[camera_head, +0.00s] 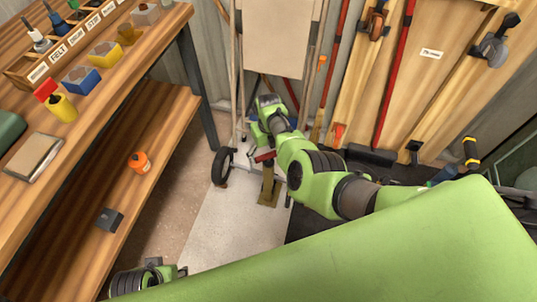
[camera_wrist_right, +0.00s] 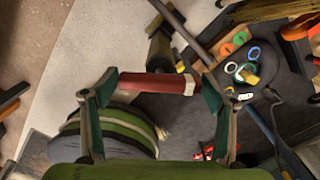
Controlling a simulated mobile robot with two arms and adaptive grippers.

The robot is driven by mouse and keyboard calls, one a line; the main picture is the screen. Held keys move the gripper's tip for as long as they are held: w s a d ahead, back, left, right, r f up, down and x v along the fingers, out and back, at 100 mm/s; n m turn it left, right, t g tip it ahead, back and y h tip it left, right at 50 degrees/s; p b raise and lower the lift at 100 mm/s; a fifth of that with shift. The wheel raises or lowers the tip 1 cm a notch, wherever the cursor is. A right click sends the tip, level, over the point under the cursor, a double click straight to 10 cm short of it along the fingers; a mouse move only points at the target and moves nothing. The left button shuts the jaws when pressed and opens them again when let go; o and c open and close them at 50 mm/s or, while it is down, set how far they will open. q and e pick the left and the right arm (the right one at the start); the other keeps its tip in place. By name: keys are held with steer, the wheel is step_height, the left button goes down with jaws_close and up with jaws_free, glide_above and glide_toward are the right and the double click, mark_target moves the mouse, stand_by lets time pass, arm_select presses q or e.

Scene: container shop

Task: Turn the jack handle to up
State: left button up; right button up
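The jack (camera_head: 268,190) is an olive-brown post on a flat foot on the floor, in the middle of the head view. Its red handle grip (camera_head: 265,156) lies roughly level near the top of the post. In the right wrist view the red handle (camera_wrist_right: 150,85) lies crosswise between the fingertips of my right gripper (camera_wrist_right: 158,95). The fingers are wide apart, one near each end of the grip, and do not look closed on it. In the head view my right gripper (camera_head: 266,143) is partly hidden by its own wrist.
A wooden workbench (camera_head: 110,75) with a lower shelf (camera_head: 75,225) stands at left. A hand truck with a black wheel (camera_head: 222,167) stands beside the jack. Long-handled tools (camera_head: 395,80) lean on the back wall. Pale floor (camera_head: 225,230) is clear before the jack.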

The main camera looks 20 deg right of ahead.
mark_target(269, 154)
steer(key=shift+o, duration=0.3)
steer(key=shift+r, duration=0.1)
steer(key=shift+r, duration=3.65)
